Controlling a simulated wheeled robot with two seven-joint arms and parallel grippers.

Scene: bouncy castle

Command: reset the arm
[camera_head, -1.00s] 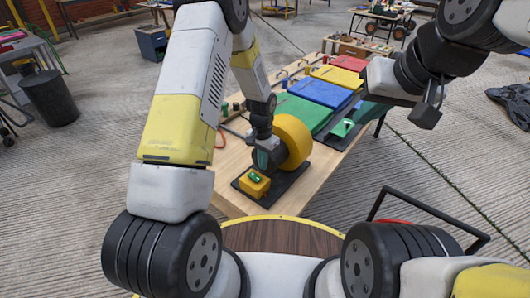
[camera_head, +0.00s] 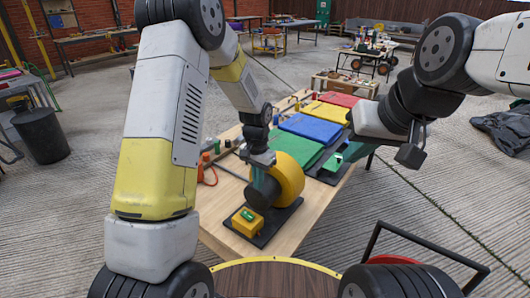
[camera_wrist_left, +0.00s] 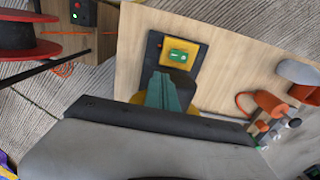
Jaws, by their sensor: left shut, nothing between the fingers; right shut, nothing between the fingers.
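My left gripper (camera_head: 260,165) hangs over the wooden table beside a yellow drum machine (camera_head: 291,175). Its teal fingers are shut and empty; they also show in the left wrist view (camera_wrist_left: 164,92), just below a yellow switch box (camera_wrist_left: 180,53). The fingers overlap the drum in the head view; I cannot tell whether they touch. The switch box, with a green button, sits on the machine's black base (camera_head: 268,232). My right gripper (camera_head: 353,150) is shut and empty, partly hidden behind its wrist, at the table's right side.
Green, blue, yellow and red panels (camera_head: 311,128) line the wooden table (camera_head: 315,215). An orange tool (camera_head: 208,172) with a cable lies at its left edge. A dark bin (camera_head: 42,136) stands on the left. A red reel (camera_wrist_left: 30,40) shows in the left wrist view.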

